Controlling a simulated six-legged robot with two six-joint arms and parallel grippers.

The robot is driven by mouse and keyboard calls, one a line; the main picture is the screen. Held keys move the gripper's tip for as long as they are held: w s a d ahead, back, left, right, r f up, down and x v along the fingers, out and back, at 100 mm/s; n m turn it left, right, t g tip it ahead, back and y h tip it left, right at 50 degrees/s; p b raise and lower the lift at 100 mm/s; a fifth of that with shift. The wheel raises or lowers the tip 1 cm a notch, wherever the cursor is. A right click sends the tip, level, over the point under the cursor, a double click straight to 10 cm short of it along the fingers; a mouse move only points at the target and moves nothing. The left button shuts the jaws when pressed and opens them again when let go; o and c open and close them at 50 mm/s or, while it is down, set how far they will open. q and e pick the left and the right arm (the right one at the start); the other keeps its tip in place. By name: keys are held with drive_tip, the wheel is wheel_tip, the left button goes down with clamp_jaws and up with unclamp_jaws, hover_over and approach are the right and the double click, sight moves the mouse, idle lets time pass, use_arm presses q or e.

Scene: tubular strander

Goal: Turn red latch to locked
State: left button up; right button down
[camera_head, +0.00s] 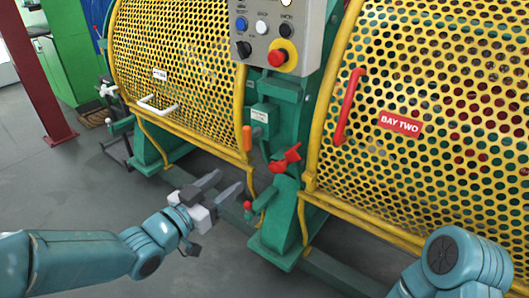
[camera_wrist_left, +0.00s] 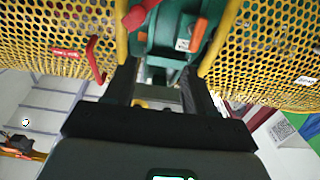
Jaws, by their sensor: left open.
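The red latch (camera_head: 287,158) sits on the green post between the two yellow mesh guards in the head view. Its red end also shows at the top edge of the left wrist view (camera_wrist_left: 140,12), partly cut off. My left gripper (camera_head: 227,182) is open and empty, to the left of the latch and apart from it. In the left wrist view its two dark fingers (camera_wrist_left: 158,85) stand apart with nothing between them. My right gripper is out of view; only part of my right arm shows at lower right.
An orange handle (camera_head: 247,138) stands left of the latch, and a small red-knobbed lever (camera_head: 248,207) below it. A control box (camera_head: 270,30) with a red stop button is above. The guard marked BAY TWO (camera_head: 430,90) has a red handle (camera_head: 348,106). Open floor lies at left.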

use_arm(q)
drive_tip(key=shift+v, duration=1.65)
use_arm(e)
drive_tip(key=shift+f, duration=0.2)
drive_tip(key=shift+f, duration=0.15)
use_arm(q)
drive_tip(key=b+v, duration=0.2)
drive_tip(key=v, duration=1.4)
drive_tip(key=shift+b, duration=0.3)
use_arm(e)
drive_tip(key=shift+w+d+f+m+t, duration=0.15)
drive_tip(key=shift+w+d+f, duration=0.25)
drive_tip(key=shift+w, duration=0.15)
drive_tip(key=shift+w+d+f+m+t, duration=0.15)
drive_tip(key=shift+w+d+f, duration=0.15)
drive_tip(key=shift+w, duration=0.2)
